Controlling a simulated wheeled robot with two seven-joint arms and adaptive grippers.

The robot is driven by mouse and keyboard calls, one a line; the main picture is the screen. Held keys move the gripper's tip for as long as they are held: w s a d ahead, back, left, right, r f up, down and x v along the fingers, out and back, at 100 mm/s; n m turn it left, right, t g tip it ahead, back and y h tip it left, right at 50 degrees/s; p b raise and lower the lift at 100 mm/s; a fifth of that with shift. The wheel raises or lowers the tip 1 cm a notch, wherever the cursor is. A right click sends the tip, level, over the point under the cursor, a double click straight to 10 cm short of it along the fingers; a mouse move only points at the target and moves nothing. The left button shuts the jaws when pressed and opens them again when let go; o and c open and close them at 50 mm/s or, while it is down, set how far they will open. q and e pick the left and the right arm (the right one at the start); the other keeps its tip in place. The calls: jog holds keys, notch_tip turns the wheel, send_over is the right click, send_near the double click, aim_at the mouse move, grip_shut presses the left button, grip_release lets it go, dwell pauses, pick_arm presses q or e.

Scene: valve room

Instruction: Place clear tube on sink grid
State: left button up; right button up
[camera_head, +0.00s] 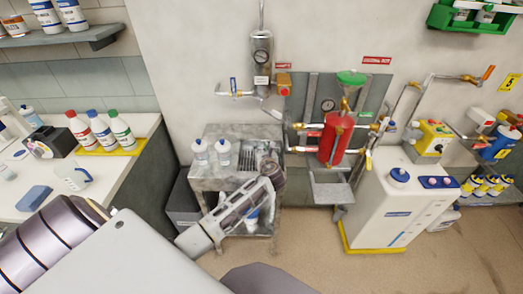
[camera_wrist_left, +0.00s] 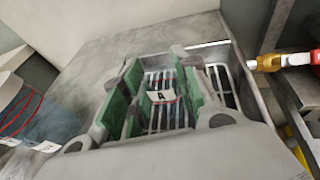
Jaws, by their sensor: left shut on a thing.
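My left gripper (camera_head: 270,176) is over the grey metal sink stand (camera_head: 212,184), close to the sink grid (camera_head: 262,152). In the left wrist view its green-padded fingers (camera_wrist_left: 160,100) are closed on a clear tube (camera_wrist_left: 161,97) with a white label marked A. The tube is see-through, and its outline is hard to make out. The metal bars of the sink grid (camera_wrist_left: 222,80) show behind and beside it. I cannot tell whether the tube touches the bars. In the head view the tube is too small or hidden to see. My right gripper does not show.
A red cylinder (camera_head: 334,138) with brass valves is to the right. A white tank (camera_head: 392,200) stands farther right. A counter with bottles is at left.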

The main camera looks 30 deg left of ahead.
pick_arm(q)
jog(key=o, duration=1.1)
jog(key=shift+r, duration=0.1)
jog(key=shift+v, duration=6.05)
